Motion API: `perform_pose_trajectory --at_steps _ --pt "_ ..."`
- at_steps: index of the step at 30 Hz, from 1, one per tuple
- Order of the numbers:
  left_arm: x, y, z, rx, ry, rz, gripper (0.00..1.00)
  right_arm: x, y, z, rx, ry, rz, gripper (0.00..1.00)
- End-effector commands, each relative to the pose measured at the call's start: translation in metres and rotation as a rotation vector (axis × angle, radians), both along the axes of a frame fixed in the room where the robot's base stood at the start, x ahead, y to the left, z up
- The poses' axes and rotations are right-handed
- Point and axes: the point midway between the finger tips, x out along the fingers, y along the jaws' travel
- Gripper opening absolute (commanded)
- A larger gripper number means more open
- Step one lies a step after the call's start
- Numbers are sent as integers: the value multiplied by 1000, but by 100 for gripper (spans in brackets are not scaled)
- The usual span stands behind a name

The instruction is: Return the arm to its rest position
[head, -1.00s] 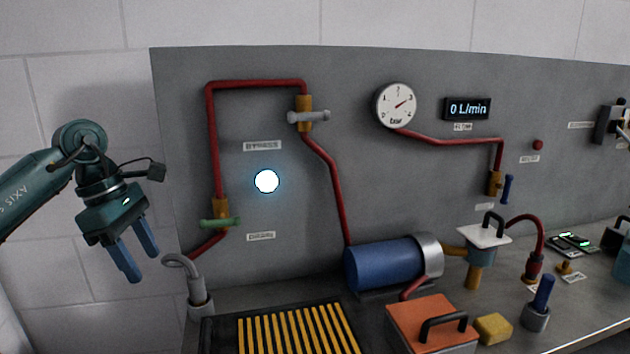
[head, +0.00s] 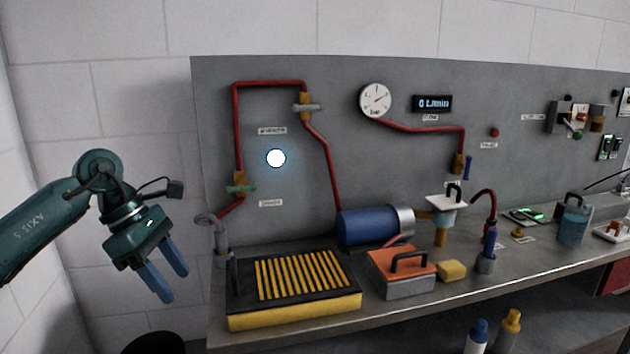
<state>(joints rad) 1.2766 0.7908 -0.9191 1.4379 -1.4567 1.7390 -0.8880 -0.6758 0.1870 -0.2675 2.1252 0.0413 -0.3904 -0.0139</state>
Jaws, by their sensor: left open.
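My left gripper (head: 172,281) hangs at the left of the head view, on its dark green arm. Its two blue fingers are apart and point down, with nothing between them. It is in front of the white wall, to the left of the grey panel (head: 400,190), and touches nothing that I can see. My right gripper is not in view.
The bench (head: 505,270) stands to the right of the gripper. On it are a black and yellow slatted box (head: 290,305), an orange-lidded box (head: 402,275) and a blue cylinder (head: 366,227). A black round bin (head: 153,343) is below the gripper.

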Motion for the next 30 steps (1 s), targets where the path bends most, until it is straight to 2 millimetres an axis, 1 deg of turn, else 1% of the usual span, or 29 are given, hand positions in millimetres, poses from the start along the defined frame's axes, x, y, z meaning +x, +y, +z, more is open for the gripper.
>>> perform_pose_trajectory --at_steps 1,2,3,5,6,7,8,9,11,12,14,15,17,18,20,22,23,24,26,27,29,30 --pt "-4 -21 -12 -71 27 -3 52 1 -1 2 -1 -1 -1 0" --pt "-6 -34 -17 -117 41 -1 52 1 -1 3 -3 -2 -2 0" --pt "-10 -51 -24 -184 63 5 52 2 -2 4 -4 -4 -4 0" --pt "-18 -78 -33 -292 107 21 52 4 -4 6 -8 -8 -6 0" --pt "-24 -97 -38 -372 141 37 52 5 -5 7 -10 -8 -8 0" --pt "-29 -111 -41 -436 175 54 52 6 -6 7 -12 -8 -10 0" --pt "-34 -124 -43 -503 209 73 52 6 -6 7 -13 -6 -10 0" --pt "-42 -143 -45 -600 265 108 52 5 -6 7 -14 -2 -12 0" --pt "-53 -169 -45 -753 366 177 52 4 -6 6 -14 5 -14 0" --pt "-59 -183 -43 -857 442 233 52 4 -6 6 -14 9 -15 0" --pt "-66 -199 -39 -1008 564 332 52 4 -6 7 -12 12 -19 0" --pt "-68 -206 -37 -1102 651 407 52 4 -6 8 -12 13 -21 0" --pt "-70 -211 -35 -1239 791 532 52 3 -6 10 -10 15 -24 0" --pt "-70 -211 -36 -1323 886 622 52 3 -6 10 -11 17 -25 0" --pt "-68 -207 -40 -1442 1036 770 52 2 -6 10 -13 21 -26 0" --pt "-65 -197 -52 -1564 1216 960 52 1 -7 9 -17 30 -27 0" --pt "-64 -191 -60 -1610 1295 1046 52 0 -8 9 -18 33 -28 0" --pt "-64 -182 -72 -1666 1400 1165 52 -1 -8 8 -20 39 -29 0" --pt "-68 -168 -96 -1738 1557 1356 52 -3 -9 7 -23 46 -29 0" --pt "-72 -157 -114 -1778 1663 1492 52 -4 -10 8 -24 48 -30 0" --pt "-85 -142 -145 -1820 1817 1703 52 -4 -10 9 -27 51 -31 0" --pt "-96 -131 -167 1731 -1805 -1742 52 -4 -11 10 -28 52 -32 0"
